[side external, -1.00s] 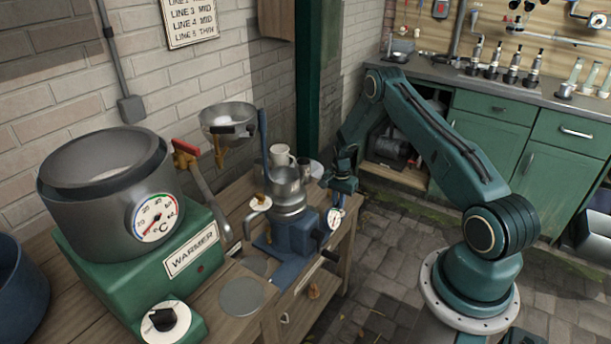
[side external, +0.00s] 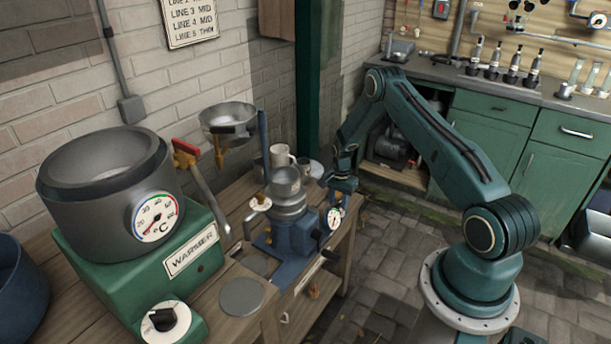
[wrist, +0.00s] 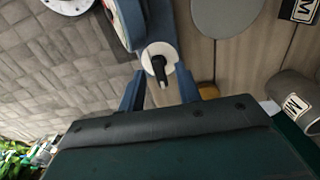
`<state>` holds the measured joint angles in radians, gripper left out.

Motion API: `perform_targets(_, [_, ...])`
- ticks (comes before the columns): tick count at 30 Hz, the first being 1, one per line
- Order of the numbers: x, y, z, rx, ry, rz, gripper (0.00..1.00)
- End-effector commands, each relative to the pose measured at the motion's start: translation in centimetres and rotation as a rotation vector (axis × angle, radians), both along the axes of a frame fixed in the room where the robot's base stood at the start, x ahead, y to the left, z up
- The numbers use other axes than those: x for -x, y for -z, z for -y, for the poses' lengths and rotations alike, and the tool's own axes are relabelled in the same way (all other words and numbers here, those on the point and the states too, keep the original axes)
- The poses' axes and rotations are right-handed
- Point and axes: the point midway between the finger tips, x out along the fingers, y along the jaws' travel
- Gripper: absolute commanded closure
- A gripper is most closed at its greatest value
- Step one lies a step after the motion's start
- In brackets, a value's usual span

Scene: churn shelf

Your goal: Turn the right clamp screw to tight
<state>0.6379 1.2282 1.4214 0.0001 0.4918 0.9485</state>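The blue bench machine (side external: 292,238) with a metal bowl on top stands on the wooden bench, left of my gripper (side external: 342,188). A white-faced round gauge (side external: 335,217) shows just below my gripper. In the wrist view, a white disc with a black knob (wrist: 158,68) sits on a blue part of the machine. This may be the right clamp screw; no label or tightness mark is readable. My gripper's two fingers (wrist: 161,82) stand apart, one on each side of this knob, with visible gaps. I cannot tell how far the knob is turned.
The green warmer (side external: 120,272) carries a large metal pot and a temperature dial at the left. A metal funnel bowl (side external: 229,119) hangs above the bench behind the machine. Mugs (side external: 281,156) stand near the wall. A grey round plate (side external: 242,296) lies at the front.

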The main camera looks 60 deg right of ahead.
Motion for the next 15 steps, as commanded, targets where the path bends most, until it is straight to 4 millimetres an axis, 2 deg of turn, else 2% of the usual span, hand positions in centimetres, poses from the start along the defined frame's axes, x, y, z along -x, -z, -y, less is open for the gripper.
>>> perform_targets(8, [0.0, -2.2, 0.0, 0.001, 0.000, 0.001, 0.66])
perform_targets(15, [0.0, -5.7, 0.0, 0.002, 0.000, 0.002, 0.66])
